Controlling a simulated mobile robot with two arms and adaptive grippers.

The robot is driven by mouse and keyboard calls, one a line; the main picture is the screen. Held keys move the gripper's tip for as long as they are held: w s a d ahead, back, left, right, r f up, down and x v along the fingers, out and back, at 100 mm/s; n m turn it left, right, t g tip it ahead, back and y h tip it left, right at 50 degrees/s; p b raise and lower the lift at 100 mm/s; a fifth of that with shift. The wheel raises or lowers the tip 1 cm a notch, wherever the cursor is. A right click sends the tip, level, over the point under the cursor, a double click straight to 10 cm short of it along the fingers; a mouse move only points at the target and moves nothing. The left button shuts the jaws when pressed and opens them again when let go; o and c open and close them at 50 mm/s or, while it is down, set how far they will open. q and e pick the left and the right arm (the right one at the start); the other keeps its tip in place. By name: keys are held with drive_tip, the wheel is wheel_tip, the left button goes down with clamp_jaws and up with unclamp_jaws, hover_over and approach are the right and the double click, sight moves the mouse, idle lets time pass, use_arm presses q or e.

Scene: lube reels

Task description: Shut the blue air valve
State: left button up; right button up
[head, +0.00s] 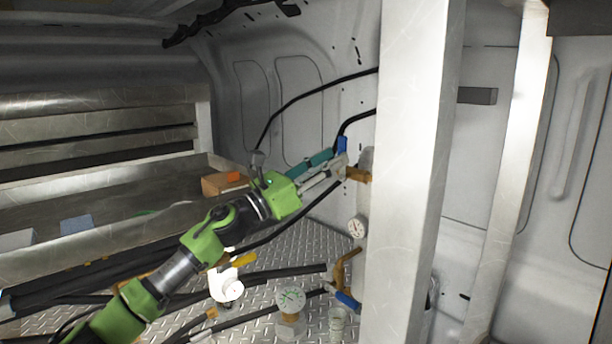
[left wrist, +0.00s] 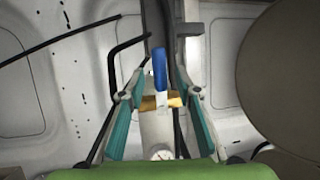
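A blue valve handle (head: 342,145) stands upright on a brass fitting (head: 357,174) beside the metal post. In the left wrist view the blue handle (left wrist: 160,68) rises above the brass body, in the middle between the fingers. My left gripper (head: 338,168) is right at this valve. Its teal-sided fingers (left wrist: 161,95) are spread apart, one on each side of the handle, with gaps visible. I cannot tell how deep the handle sits between the fingertips. A second blue handle (head: 347,300) is lower down on another brass fitting. My right gripper is not in view.
A wide metal post (head: 415,150) stands just right of the valve. A round gauge (head: 357,228) is below it. Black hoses run along the wall and the floor. Another gauge (head: 290,298) stands on the tread-plate floor. Shelves (head: 95,175) are at the left.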

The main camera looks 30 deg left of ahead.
use_arm(q)
drive_tip(key=v, duration=0.8)
drive_tip(key=shift+d+f, duration=0.1)
idle(0.3)
